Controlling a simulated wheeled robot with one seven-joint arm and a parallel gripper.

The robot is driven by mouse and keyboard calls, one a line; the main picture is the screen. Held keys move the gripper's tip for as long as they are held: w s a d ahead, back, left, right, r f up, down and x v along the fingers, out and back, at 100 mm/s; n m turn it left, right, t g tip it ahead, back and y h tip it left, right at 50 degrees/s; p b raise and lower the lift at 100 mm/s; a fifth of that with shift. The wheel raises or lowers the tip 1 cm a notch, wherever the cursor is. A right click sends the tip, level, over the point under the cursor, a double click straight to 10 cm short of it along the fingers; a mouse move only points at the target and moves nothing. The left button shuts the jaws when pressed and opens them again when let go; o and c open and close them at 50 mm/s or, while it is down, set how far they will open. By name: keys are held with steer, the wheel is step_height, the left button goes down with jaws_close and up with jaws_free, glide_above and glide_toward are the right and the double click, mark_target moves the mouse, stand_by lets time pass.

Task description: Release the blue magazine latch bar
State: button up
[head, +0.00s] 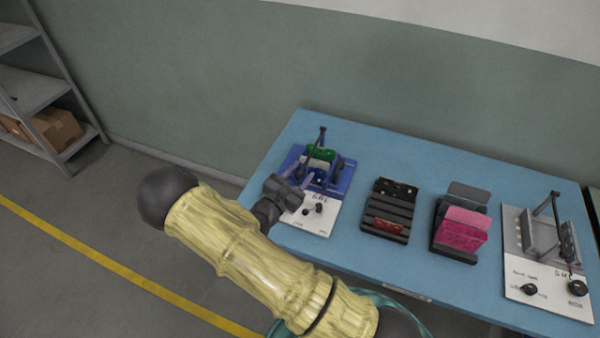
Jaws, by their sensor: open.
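A blue fixture (342,182) stands at the left end of the blue table. It has a white front panel (318,219) with dark knobs, a green block (321,153) at its back and an upright dark lever (321,138). My gripper (303,187) is at the left front of this fixture, over or against its blue part. It is open, and its fingers look empty. I cannot tell whether they touch the fixture. The latch bar cannot be told apart clearly; the gripper and arm cover part of the fixture's front left.
Right of the fixture on the blue table (400,150) are a black slotted rack (388,212), a second rack with pink and grey plates (459,232) and a grey fixture (528,232) with a white panel and upright lever. A wall stands behind. Shelves (40,90) are far left.

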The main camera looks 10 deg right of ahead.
steer(key=shift+w+d, duration=0.1)
jaws_close()
steer(key=shift+r, duration=0.15)
